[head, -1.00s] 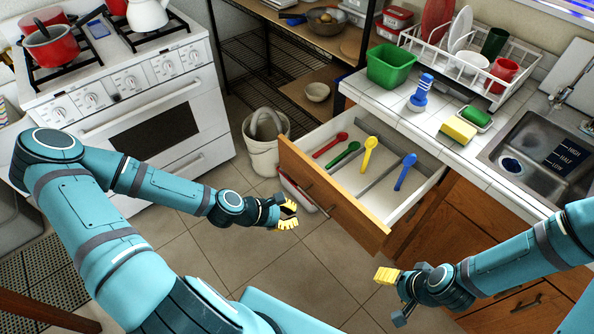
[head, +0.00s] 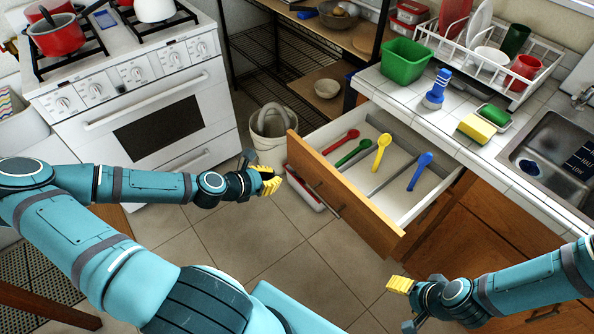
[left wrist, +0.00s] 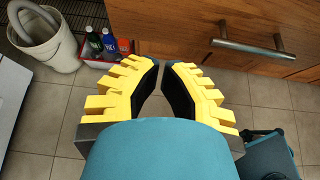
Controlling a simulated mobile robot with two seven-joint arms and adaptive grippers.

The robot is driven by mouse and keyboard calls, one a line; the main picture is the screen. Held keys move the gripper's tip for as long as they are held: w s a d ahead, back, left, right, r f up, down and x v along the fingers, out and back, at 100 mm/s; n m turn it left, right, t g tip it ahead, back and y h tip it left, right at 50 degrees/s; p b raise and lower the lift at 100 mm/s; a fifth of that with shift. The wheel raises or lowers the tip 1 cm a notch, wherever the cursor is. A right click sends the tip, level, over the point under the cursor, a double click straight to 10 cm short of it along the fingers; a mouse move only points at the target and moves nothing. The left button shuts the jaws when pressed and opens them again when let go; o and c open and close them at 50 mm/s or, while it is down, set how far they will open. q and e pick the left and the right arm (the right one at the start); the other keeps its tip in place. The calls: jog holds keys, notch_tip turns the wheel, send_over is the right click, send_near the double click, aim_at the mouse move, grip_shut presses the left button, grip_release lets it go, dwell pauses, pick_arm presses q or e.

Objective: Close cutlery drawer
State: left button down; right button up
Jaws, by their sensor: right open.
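The cutlery drawer (head: 340,195) is pulled well out from the counter, its wooden front facing the open floor. Inside lie a red spoon, a green spoon, a yellow spoon and a blue spoon. My left gripper (head: 268,182) is left of the drawer front, apart from it and empty. In the left wrist view its yellow fingertips (left wrist: 160,64) nearly meet, with a narrow gap. There the drawer front (left wrist: 180,30) and its metal handle (left wrist: 250,46) are beyond the fingers, to the upper right. My right gripper (head: 402,300) is open, below the drawer's right end.
A white bucket (head: 268,140) stands behind the drawer's left end. A red crate with bottles (left wrist: 100,55) is on the floor beside the drawer. The white stove (head: 150,120) is at the left. The tiled floor (head: 260,265) in front of the drawer is clear.

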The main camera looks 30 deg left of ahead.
aim_at(303, 168)
pick_arm(q)
jog(key=b+x, duration=0.1)
jog(key=x, duration=0.2)
jog(key=r+b+x, duration=0.1)
jog(key=x, duration=0.3)
jog(key=shift+w+d+f, duration=0.2)
jog(key=shift+w+f, duration=0.05)
jog(key=shift+w, duration=0.25)
jog(key=shift+w+d, duration=0.25)
jog(key=shift+w, duration=0.55)
pick_arm(e)
jog(key=f, duration=0.2)
jog(key=shift+w+f, duration=0.3)
jog(key=shift+f, duration=0.05)
pick_arm(q)
jog(key=shift+w+r, duration=0.1)
